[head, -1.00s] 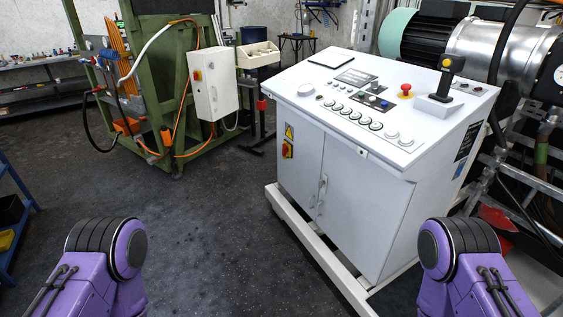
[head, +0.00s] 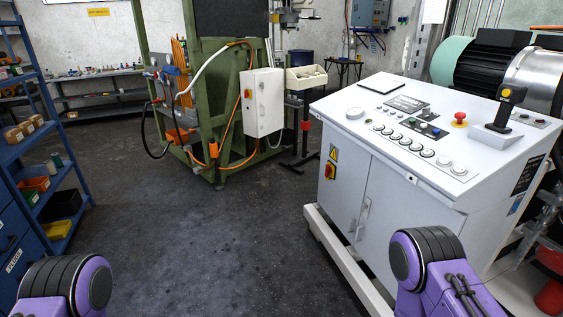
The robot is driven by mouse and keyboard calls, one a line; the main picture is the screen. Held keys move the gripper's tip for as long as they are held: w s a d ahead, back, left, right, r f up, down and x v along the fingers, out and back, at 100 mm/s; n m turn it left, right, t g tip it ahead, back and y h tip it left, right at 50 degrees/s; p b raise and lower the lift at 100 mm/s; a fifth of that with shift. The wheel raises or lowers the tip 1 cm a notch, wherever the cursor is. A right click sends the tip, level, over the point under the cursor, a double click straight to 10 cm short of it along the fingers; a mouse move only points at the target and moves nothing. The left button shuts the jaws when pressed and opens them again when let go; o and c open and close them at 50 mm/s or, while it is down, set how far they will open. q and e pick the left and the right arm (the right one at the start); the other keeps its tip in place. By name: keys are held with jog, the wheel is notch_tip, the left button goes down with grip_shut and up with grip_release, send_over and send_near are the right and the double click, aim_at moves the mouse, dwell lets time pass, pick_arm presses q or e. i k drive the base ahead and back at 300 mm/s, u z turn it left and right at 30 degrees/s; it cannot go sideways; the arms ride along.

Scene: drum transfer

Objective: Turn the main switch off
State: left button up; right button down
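A red and yellow rotary switch (head: 330,170) sits on the left side of the white control cabinet (head: 390,205), below a yellow warning triangle (head: 334,153). Its exact knob position is too small to tell. Purple parts of my two arms show at the bottom left and bottom right. Both of my grippers are out of view. The right arm part overlaps the lower cabinet in the picture.
The cabinet's sloped top carries several buttons, a red emergency button (head: 459,119) and a black joystick (head: 508,105). A blue shelf (head: 37,150) with bins stands at the left. The green frame (head: 222,165) stands behind. The dark floor (head: 215,250) between them is clear.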

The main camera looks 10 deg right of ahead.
aim_at(328, 170)
jog(key=u, duration=0.5)
jog(key=i, duration=2.55)
jog(key=z, duration=1.5)
jog(key=i, duration=0.75)
jog(key=z, duration=0.85)
jog(key=i, duration=0.6)
jog(key=z, duration=0.05)
